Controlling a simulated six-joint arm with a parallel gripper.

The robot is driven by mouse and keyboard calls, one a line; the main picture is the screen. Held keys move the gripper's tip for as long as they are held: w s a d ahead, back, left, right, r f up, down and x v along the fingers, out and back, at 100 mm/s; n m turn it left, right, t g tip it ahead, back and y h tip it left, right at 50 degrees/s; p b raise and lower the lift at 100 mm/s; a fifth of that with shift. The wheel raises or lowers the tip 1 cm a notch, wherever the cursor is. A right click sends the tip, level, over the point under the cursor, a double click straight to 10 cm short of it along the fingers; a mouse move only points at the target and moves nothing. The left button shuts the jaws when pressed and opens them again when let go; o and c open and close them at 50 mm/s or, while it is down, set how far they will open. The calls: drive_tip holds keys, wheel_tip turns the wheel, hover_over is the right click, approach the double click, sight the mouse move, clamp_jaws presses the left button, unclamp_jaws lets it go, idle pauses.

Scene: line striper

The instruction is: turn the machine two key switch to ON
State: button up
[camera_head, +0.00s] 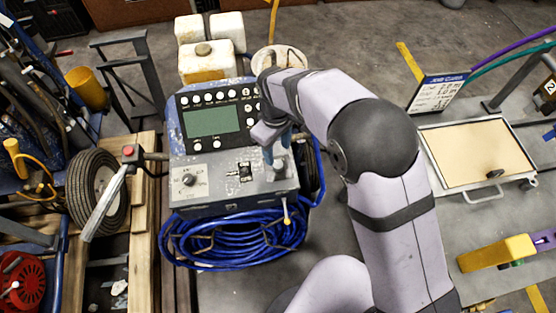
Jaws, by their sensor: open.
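A blue line-striping machine stands at centre-left with a black control panel (220,112) and a greenish screen (212,122). Its grey lower plate (215,190) carries a round dark knob (188,180) at the left and a small black switch block (245,172) in the middle. My gripper (277,153) is open and points down over the right part of this plate, close above a small silvery fitting (279,170). The gripper partly hides that fitting. I cannot tell whether it is the key switch, what position it is in, or whether the fingers touch it.
A blue hose coil (235,240) hangs below the plate. A lever with a red button (128,152) and a tyre (97,190) are at the left. White containers (207,62) stand behind. A tray (475,155), job card (437,93) and number 2 tag (549,87) are right.

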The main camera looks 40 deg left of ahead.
sight(278, 164)
drive_tip(key=shift+w+f+p, duration=0.1)
drive_tip(key=shift+f+p, duration=1)
drive_tip(key=shift+f, duration=2.55)
drive_tip(key=c, duration=1.1)
